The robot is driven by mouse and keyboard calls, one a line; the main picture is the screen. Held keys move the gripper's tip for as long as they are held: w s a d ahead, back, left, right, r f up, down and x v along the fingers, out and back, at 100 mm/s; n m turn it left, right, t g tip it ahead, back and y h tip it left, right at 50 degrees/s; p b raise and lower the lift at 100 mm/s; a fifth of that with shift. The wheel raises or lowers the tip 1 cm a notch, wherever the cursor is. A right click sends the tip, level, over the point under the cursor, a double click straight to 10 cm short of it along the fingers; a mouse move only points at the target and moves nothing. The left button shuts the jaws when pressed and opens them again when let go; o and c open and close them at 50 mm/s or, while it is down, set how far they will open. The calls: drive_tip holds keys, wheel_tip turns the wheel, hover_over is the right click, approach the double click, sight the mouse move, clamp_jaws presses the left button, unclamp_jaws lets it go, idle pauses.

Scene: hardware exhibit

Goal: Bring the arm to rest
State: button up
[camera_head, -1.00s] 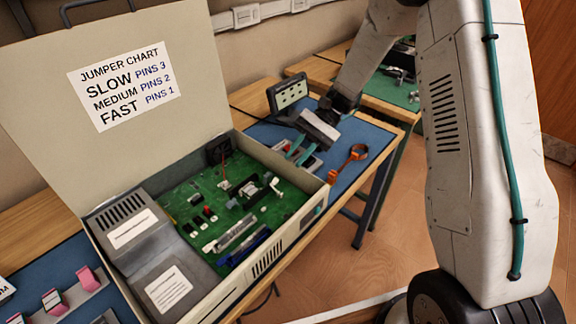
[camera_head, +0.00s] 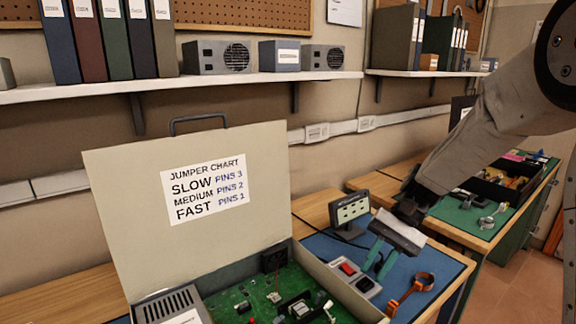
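My arm comes in from the upper right and reaches down to the left. My gripper (camera_head: 376,262) hangs over the blue mat, just right of the open computer case (camera_head: 350,290). Its two teal fingers point down with a gap between them, and I see nothing held there. A small switch box (camera_head: 347,268) with a red rocker lies right beside the fingers; I cannot tell whether they touch it. An orange ring-ended tool (camera_head: 410,293) lies on the mat to the right of the gripper.
The case's raised lid (camera_head: 120,220) bears a jumper chart. A small display unit (camera_head: 350,209) stands behind the gripper. A shelf (camera_head: 200,86) with binders and grey boxes runs along the wall. Another bench with a green mat (camera_head: 455,216) stands at the right.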

drive_tip(key=s+d+r+n+t+h, duration=0.1)
drive_tip(key=s+d+r+t+h, duration=0.1)
drive_tip(key=s, duration=0.5)
drive_tip(key=s+d+r+n+t+h, duration=0.1)
drive_tip(key=s+d+r+t+h, duration=0.2)
drive_tip(key=s, duration=0.4)
drive_tip(key=s+d+r+n+t+h, duration=0.2)
drive_tip(key=s+r+h, duration=0.1)
drive_tip(key=s, duration=0.4)
drive_tip(key=shift+s+d+r+t, duration=0.25)
drive_tip(key=shift+d+r+t, duration=0.05)
drive_tip(key=shift+r, duration=0.35)
